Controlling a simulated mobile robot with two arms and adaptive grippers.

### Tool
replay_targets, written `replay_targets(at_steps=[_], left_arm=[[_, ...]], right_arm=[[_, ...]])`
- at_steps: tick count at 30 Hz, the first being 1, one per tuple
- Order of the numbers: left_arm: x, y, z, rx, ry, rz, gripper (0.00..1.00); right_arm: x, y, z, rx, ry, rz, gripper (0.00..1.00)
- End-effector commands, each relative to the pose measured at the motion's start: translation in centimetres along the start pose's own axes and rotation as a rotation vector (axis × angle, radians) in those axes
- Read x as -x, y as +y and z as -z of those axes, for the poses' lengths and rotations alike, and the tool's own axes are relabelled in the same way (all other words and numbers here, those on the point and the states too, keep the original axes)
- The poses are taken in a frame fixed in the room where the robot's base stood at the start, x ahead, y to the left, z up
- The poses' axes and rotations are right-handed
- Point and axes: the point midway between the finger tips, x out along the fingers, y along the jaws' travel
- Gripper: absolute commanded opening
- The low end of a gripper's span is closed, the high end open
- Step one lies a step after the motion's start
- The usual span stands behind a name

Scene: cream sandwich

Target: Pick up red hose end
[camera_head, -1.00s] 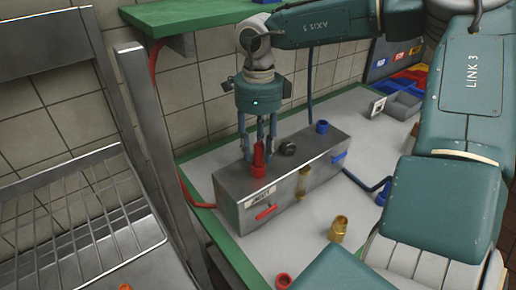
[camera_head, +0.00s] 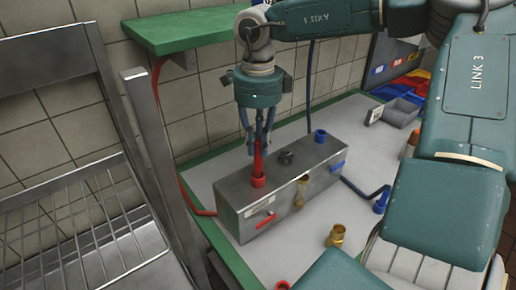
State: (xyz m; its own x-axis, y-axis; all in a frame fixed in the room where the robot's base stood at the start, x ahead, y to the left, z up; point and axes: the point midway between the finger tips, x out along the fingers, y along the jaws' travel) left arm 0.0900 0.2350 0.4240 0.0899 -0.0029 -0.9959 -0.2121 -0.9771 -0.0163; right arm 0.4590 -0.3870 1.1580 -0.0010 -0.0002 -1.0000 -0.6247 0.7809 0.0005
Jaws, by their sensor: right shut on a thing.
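The red hose end (camera_head: 258,163) stands upright above the red collar (camera_head: 258,182) on top of the grey metal box. My right gripper (camera_head: 258,147) points straight down over it and is shut on its upper part. The lower part of the red piece shows below the fingertips and reaches down to the collar. I cannot tell whether it is still seated in the collar. My left gripper is not in view.
The metal box (camera_head: 290,208) also carries a black knob (camera_head: 286,157), a blue fitting (camera_head: 320,135), and red and blue levers. A brass fitting (camera_head: 336,236) stands on the table. A green shelf (camera_head: 185,33) hangs behind; a metal rack (camera_head: 75,225) stands left.

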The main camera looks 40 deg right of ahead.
Motion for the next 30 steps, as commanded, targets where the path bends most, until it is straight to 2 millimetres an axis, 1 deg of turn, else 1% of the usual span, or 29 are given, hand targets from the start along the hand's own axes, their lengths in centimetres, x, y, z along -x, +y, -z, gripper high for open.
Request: replay_targets(at_steps=[1, 3, 9, 15, 18, 22, 25, 30], left_arm=[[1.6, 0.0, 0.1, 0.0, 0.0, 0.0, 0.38], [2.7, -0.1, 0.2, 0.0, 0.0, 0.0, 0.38], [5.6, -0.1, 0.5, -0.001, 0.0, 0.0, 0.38], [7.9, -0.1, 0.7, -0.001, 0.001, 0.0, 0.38], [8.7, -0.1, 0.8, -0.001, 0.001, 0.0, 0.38], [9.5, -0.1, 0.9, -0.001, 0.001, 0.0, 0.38], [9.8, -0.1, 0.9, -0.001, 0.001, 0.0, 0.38], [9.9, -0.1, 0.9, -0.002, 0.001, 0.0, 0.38]], right_arm=[[2.2, -0.1, -0.1, -0.001, -0.004, 0.003, 0.0], [4.1, -0.1, -0.1, -0.001, -0.002, 0.003, 0.0], [8.7, -0.1, 0.0, 0.0, -0.002, 0.002, 0.0], [12.1, 0.0, 0.0, -0.001, -0.001, 0.0, 0.0], [13.4, 0.0, 0.0, 0.0, -0.002, 0.001, 0.0], [14.6, 0.0, 0.0, 0.0, -0.002, 0.002, 0.0], [15.1, 0.0, 0.0, 0.0, -0.001, 0.001, 0.0], [15.3, 0.0, 0.0, 0.0, -0.001, 0.001, 0.0]])
